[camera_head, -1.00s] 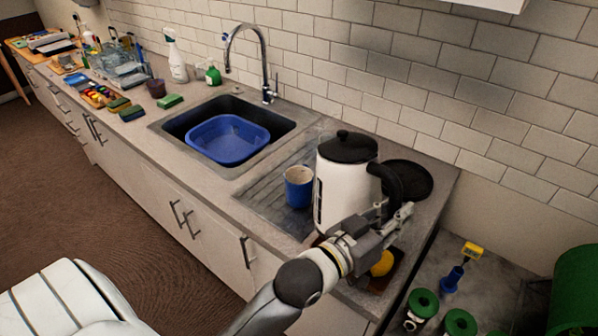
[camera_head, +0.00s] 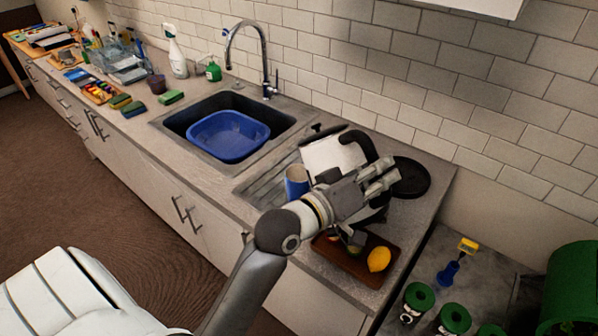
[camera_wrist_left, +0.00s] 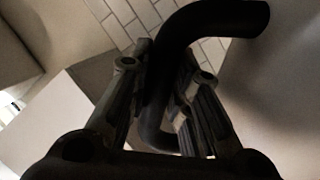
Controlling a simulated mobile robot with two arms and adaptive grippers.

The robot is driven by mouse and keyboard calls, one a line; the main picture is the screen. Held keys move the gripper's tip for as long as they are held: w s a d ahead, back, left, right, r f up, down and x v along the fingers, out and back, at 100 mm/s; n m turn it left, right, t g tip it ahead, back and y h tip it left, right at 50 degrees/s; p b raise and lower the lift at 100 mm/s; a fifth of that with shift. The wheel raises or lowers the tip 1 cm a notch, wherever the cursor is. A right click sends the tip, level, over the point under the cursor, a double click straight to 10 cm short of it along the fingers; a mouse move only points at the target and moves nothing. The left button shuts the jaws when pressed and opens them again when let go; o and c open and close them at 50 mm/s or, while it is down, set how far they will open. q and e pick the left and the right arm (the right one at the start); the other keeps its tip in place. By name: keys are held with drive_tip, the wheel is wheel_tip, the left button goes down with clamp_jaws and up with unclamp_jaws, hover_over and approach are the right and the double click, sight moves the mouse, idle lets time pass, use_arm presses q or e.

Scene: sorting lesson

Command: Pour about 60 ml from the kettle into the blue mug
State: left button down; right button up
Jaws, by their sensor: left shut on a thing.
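The white kettle (camera_head: 332,153) with a black lid and handle is strongly tilted, held above the counter beside the mug. My left gripper (camera_head: 384,178) is shut on the kettle's black handle (camera_head: 362,143). In the left wrist view, the handle (camera_wrist_left: 215,20) passes between the fingers of my gripper (camera_wrist_left: 165,85). The blue mug (camera_head: 296,183) stands upright at the drainboard, just left of my wrist and below the kettle's left side. The kettle's spout is hidden, and I cannot see any stream or the level in the mug. My right gripper is not in view.
A round black plate (camera_head: 411,178) lies right of the kettle. A brown tray (camera_head: 345,262) with a lemon (camera_head: 379,259) is at the front. A blue basin (camera_head: 228,136) sits in the sink, left of the mug. The tiled wall (camera_head: 440,90) is close behind.

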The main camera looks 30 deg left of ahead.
sight(369, 155)
use_arm(q)
drive_tip(key=shift+w+a+r+n+p, duration=0.15)
drive_tip(key=shift+w+a+r+n, duration=0.05)
drive_tip(key=shift+a+r+n, duration=0.45)
drive_tip(key=shift+w+a+r+n+p, duration=0.2)
drive_tip(key=shift+a+r+n, duration=0.2)
drive_tip(key=shift+r+n, duration=0.3)
drive_tip(key=shift+w+a+f+n+b, duration=0.1)
drive_tip(key=shift+a+f+n+b, duration=0.2)
drive_tip(key=shift+a+n, duration=0.15)
drive_tip(key=shift+w+a+n, duration=0.3)
drive_tip(key=shift+a+n, duration=0.5)
drive_tip(key=shift+a, duration=0.05)
drive_tip(key=shift+b, duration=0.3)
drive_tip(key=shift+w+a+f+n, duration=0.1)
drive_tip(key=shift+w+a+n, duration=0.05)
drive_tip(key=shift+a+n, duration=0.15)
drive_tip(key=shift+w+a+f+n, duration=0.1)
drive_tip(key=shift+a+n, duration=0.1)
drive_tip(key=shift+a, duration=0.15)
